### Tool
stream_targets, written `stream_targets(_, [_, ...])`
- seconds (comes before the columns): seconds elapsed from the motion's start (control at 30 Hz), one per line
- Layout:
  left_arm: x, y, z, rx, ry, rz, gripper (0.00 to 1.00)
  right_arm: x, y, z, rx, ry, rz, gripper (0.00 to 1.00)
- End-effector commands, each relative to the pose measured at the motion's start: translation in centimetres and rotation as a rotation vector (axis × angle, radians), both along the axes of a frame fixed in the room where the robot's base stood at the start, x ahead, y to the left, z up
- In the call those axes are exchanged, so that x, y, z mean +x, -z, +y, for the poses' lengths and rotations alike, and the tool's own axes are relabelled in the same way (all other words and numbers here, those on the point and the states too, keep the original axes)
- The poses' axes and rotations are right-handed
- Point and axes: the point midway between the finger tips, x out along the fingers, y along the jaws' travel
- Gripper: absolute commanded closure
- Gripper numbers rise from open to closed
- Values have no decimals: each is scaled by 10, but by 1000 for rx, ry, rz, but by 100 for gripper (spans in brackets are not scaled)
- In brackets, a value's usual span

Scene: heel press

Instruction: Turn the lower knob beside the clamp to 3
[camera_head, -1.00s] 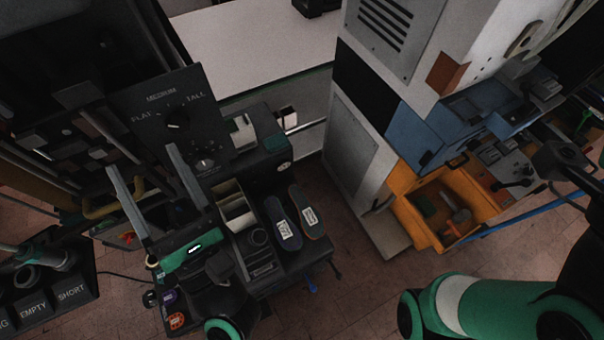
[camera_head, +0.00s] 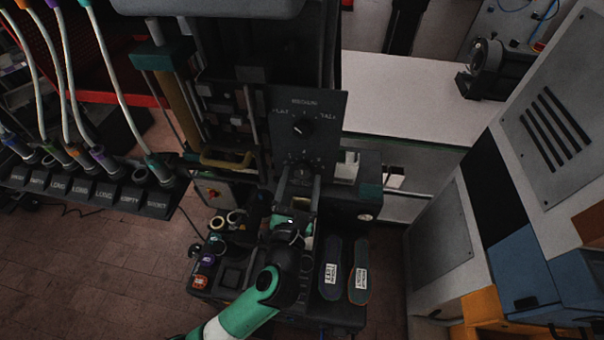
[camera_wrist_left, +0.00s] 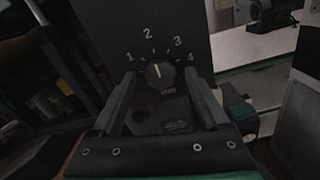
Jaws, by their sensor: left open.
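The lower knob (camera_head: 303,171) is a dark round dial low on the black panel (camera_head: 325,108). In the left wrist view the knob (camera_wrist_left: 160,74) has the numbers 1 to 4 arched above it, and its white mark points up and slightly left, roughly toward 2. My left gripper (camera_head: 300,187) is open in front of the knob. In the left wrist view its fingers (camera_wrist_left: 162,80) stand on either side of the knob, with gaps visible. Whether the tips reach past the knob's face is unclear. My right gripper is out of view.
An upper knob (camera_head: 303,127) marked FLAT, MEDIUM and TALL sits above. Two insoles (camera_head: 331,262) lie on the dark bench right of my left arm. A labelled rack (camera_head: 95,192) with hoses stands left. A white table (camera_head: 410,95) is behind.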

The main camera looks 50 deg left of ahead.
Motion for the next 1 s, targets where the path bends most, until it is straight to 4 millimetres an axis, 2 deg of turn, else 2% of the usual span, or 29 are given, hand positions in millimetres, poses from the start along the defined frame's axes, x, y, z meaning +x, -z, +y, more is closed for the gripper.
stream_targets(0.13, [11, 0, 9, 0, -1, 0, 22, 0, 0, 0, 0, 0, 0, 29])
stream_targets(0.4, [13, 0, 10, 1, 0, -1, 22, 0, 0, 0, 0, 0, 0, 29])
stream_targets(0.83, [13, 0, 9, 1, 0, -1, 99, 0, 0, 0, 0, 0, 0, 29])
stream_targets(1.0, [12, -1, 9, 3, 0, 1, 100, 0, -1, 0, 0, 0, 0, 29])
